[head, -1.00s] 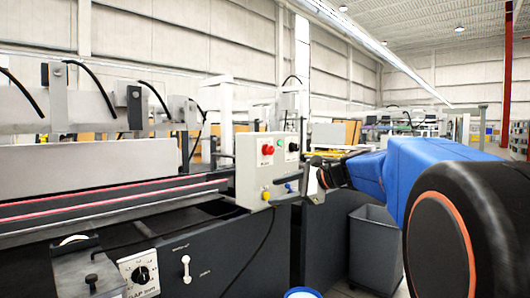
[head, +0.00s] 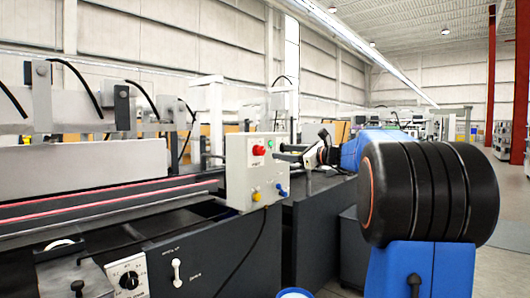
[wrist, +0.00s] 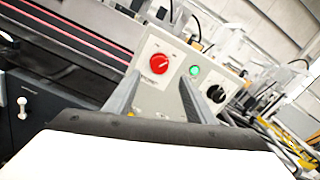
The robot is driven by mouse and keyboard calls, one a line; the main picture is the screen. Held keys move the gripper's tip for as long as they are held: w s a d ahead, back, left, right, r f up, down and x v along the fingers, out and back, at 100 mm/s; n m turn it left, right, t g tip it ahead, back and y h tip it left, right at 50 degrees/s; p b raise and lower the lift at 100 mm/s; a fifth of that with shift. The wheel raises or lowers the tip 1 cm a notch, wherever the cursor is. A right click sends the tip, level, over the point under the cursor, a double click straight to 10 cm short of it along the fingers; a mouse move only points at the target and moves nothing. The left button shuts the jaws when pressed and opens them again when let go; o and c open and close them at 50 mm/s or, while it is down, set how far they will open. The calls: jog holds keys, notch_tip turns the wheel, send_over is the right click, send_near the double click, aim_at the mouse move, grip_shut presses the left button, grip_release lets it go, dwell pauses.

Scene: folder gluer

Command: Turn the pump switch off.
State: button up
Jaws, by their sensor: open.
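A pale control box (head: 238,180) stands at the machine's edge. It has a red knob (head: 258,150), a green button, a yellow button (head: 255,196) and a blue knob (head: 282,190). The wrist view shows the red knob (wrist: 158,65), green button (wrist: 195,70) and a black knob (wrist: 216,93). A white lever switch (head: 177,271) sits upright on the dark lower panel beside a black dial (head: 129,279); it also shows in the wrist view (wrist: 22,107). Labels are too small to tell which is the pump switch. My gripper (head: 290,153) is open and empty, right of the box.
The machine's belts and rails (head: 110,195) run along the left. A dark cabinet (head: 312,235) stands right of the box. A black cable hangs below the box. A blue-rimmed bucket (head: 295,293) is at the bottom edge.

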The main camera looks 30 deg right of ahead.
aim_at(262, 150)
jog(key=x, duration=1)
jog(key=shift+w+a+f, duration=0.1)
jog(key=shift+w, duration=0.05)
jog(key=c, duration=1)
